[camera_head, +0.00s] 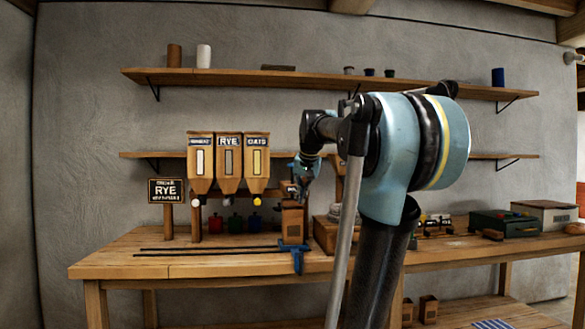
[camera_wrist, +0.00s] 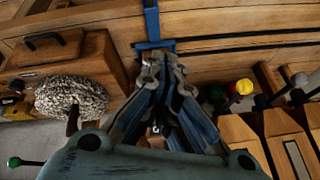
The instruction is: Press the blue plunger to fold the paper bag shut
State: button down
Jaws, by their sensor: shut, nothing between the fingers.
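A blue T-shaped piece (camera_head: 294,247), which may be the plunger, is at the bench's front edge below my gripper. It also shows in the wrist view (camera_wrist: 153,25), beyond the fingertips and apart from them as far as I can tell. A brown upright block or bag (camera_head: 292,222) stands just behind it; I cannot tell whether it is the paper bag or whether its top is folded. My gripper (camera_head: 297,190) is over this brown thing, pointing down. It is shut and empty, and its fingers fill the middle of the wrist view (camera_wrist: 165,65). The fingers hide what is directly below.
Wooden hoppers (camera_head: 229,160) and a RYE sign (camera_head: 166,190) stand left of my gripper, with coloured pots (camera_head: 235,222) below. Dark rods (camera_head: 200,251) lie on the bench's left front.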

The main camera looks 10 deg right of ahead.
jog(key=w+d+r+m+t, duration=0.1)
jog(key=w+r+m+t, duration=0.2)
jog(key=w+r, duration=2.1)
jog(key=shift+w+m+t, duration=0.3)
jog(key=shift+w+m, duration=0.3)
jog(key=shift+w, duration=0.25)
jog(key=shift+d+r, duration=0.1)
jog(key=shift+f, duration=4.4)
